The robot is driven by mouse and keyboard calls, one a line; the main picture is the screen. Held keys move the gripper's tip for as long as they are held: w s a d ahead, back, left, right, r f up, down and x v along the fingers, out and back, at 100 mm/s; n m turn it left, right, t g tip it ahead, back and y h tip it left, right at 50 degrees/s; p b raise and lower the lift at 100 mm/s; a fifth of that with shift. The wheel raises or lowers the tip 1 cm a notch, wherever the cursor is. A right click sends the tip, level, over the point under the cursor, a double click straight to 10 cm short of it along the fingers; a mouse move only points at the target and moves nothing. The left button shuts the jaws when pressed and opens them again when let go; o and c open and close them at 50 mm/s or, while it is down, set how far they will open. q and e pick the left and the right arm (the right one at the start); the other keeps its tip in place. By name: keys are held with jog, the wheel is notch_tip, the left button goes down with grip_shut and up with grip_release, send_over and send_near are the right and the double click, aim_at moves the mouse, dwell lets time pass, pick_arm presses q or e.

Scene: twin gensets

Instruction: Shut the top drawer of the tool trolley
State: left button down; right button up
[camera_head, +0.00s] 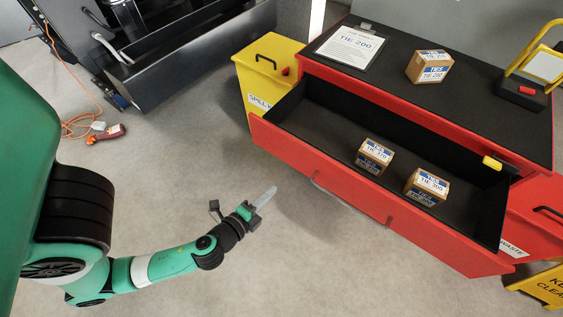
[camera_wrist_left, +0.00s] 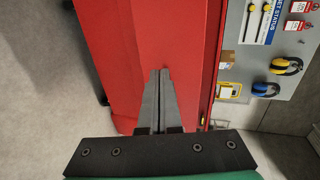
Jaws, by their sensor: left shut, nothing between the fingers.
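The red tool trolley stands at the right in the head view, with its black top (camera_head: 480,110) bearing some items. Its top drawer (camera_head: 325,125) is pulled well out, and its red front (camera_head: 400,222) faces my left arm. Two small boxes, one (camera_head: 374,157) and another (camera_head: 427,187), lie inside the drawer. My left gripper (camera_head: 265,197) is shut and empty, to the left of the drawer front and apart from it in the head view. In the left wrist view the shut fingers (camera_wrist_left: 160,75) point toward a red trolley surface (camera_wrist_left: 145,35). My right gripper is not in view.
A yellow spill bin (camera_head: 266,75) stands left of the trolley and a red bin (camera_head: 538,210) right of it. A yellow floor sign (camera_head: 543,286) is at the lower right. An orange cable (camera_head: 75,75) lies on the floor, which is otherwise clear before the drawer.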

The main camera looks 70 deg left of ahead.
pick_arm(q)
send_near(302, 161)
jog(key=x, duration=0.6)
jog(key=shift+w+a+f, duration=0.1)
jog(key=shift+a+f, duration=0.15)
jog(key=shift+w, duration=0.15)
